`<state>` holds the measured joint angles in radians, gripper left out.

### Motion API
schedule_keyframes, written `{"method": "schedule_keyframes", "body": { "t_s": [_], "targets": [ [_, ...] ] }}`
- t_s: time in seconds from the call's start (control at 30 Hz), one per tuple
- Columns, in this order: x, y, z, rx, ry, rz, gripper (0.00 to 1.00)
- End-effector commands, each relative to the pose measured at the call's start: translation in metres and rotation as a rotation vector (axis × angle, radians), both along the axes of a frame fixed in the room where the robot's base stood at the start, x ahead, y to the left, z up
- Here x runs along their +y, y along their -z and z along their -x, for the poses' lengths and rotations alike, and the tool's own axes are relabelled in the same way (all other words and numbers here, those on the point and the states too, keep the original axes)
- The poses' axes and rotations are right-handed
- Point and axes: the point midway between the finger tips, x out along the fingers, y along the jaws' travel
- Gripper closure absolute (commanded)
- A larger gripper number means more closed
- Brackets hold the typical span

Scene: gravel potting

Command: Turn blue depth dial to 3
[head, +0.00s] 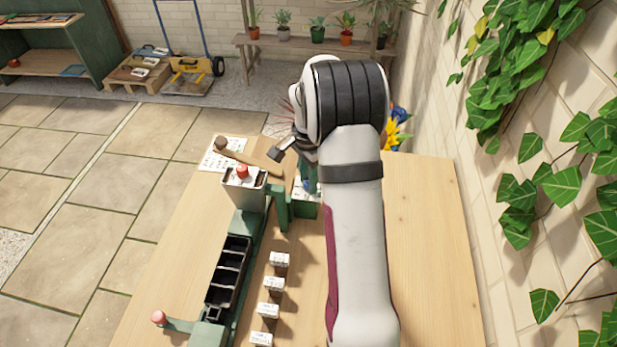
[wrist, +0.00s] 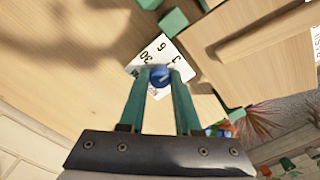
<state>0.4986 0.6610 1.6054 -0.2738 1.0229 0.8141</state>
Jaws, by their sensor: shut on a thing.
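The blue depth dial (wrist: 160,76) sits on a white plate (wrist: 147,62) with printed black numbers. I can read 3, 6 and 30 in the wrist view; other numbers are hidden. My gripper (wrist: 160,80) has its two green fingers on either side of the dial, shut on it. The dial's pointer setting is too small to read surely. In the head view the blue dial (head: 307,184) shows small beside the green machine (head: 280,200), and my arm hides most of my gripper.
A black compartment tray (head: 229,272) and several white labelled blocks (head: 268,310) stand in front. The table's right side (head: 430,240) is clear.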

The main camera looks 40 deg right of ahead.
Motion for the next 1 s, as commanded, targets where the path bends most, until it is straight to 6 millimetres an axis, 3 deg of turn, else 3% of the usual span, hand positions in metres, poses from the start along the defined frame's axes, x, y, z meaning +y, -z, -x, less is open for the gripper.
{"method": "schedule_keyframes", "body": {
  "t_s": [0.27,0.3,0.43,0.77,0.87,1.0],
  "targets": [
    [0.000,0.000,0.000,-0.001,0.001,0.000,1.00],
    [0.000,0.000,0.000,-0.001,0.001,0.000,0.63],
    [0.000,0.000,0.000,-0.001,0.000,0.000,0.39],
    [0.000,-0.003,0.000,-0.001,-0.001,0.001,0.38],
    [-0.001,-0.015,-0.001,-0.003,-0.001,0.002,0.38],
    [-0.001,-0.053,-0.001,-0.006,0.001,0.003,0.38]
  ]
}}
